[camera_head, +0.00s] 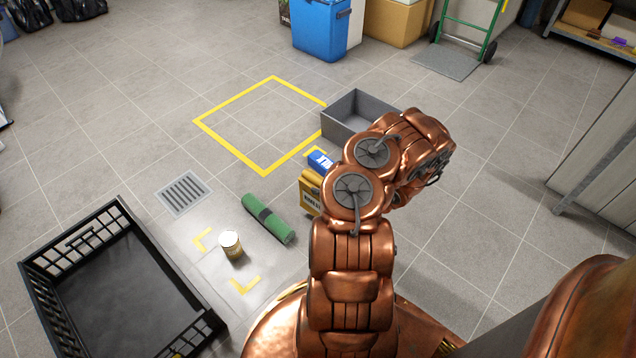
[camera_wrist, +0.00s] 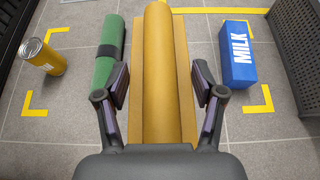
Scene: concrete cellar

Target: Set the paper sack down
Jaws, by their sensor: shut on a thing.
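The yellow-brown paper sack (camera_wrist: 158,70) runs up the middle of the wrist view, with a long rounded roll along its top. My gripper (camera_wrist: 160,88) is shut on the sack, one finger on each side. In the head view, part of the sack (camera_head: 309,194) with dark lettering shows left of my arm, which hides the rest of it and my gripper. I cannot tell whether its base touches the floor.
A green roll (camera_head: 268,218) lies left of the sack, and a can (camera_head: 230,245) stands farther left. A blue milk carton (camera_wrist: 237,55) is close on the right. A grey bin (camera_head: 342,118) and black crate (camera_head: 38,268) stand nearby. The yellow-outlined square (camera_head: 262,125) is empty.

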